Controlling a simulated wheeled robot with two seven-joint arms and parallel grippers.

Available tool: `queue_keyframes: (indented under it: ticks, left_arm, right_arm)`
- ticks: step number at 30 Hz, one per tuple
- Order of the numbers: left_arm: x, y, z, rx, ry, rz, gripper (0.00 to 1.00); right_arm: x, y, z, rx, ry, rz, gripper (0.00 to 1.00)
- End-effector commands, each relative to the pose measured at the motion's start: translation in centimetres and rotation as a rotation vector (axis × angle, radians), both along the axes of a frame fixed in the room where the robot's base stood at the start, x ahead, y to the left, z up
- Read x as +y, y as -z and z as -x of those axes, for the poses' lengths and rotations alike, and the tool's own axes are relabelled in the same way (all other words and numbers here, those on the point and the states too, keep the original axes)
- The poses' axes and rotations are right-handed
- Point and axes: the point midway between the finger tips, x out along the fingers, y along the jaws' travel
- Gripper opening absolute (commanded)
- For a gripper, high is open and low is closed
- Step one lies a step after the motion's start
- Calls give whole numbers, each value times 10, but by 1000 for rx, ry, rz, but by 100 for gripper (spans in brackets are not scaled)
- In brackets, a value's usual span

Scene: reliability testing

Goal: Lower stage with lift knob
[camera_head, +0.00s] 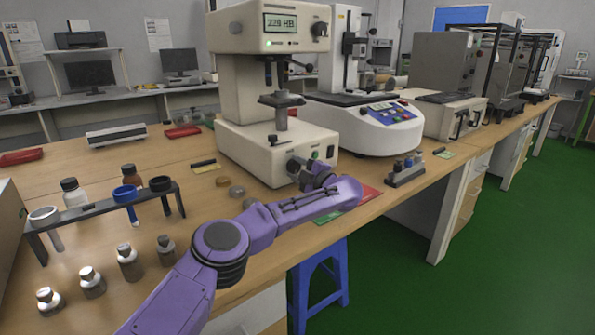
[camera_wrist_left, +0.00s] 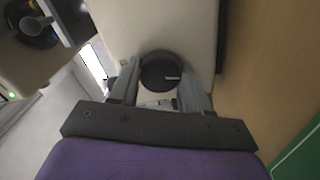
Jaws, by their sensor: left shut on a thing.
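The hardness tester (camera_head: 268,95) is a cream machine whose display reads about 229 HB. Its round dark stage (camera_head: 281,99) sits on a grey column above the base, with a visible gap under the indenter (camera_head: 268,72). The lift knob (camera_wrist_left: 160,70) is a round black knob with a pale mark, on the base's front face. My left gripper (camera_head: 308,170) reaches the base front from below right. In the left wrist view its two grey fingers (camera_wrist_left: 160,84) are shut on the lift knob, one at each side. In the head view the gripper mostly hides the knob.
A rack (camera_head: 103,208) with bottles and several small jars stand left on the wooden bench. A small block with vials (camera_head: 405,171) stands to the right. A blue stool (camera_head: 319,290) is below the bench edge.

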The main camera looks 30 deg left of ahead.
Motion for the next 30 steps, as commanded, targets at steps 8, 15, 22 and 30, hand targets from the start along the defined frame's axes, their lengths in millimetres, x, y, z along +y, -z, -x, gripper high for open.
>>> queue_keyframes:
  ticks: [8,15,22,30]
  left_arm:
    - [0,2,0,-232,0,93,16]
    - [0,3,0,-444,0,181,16]
    - [0,4,0,-644,1,265,16]
    - [0,4,0,-882,1,364,16]
  right_arm:
    - [0,15,0,0,0,0,67]
    - [0,29,0,0,0,0,67]
    - [0,43,0,0,0,0,67]
    - [0,60,0,0,0,0,67]
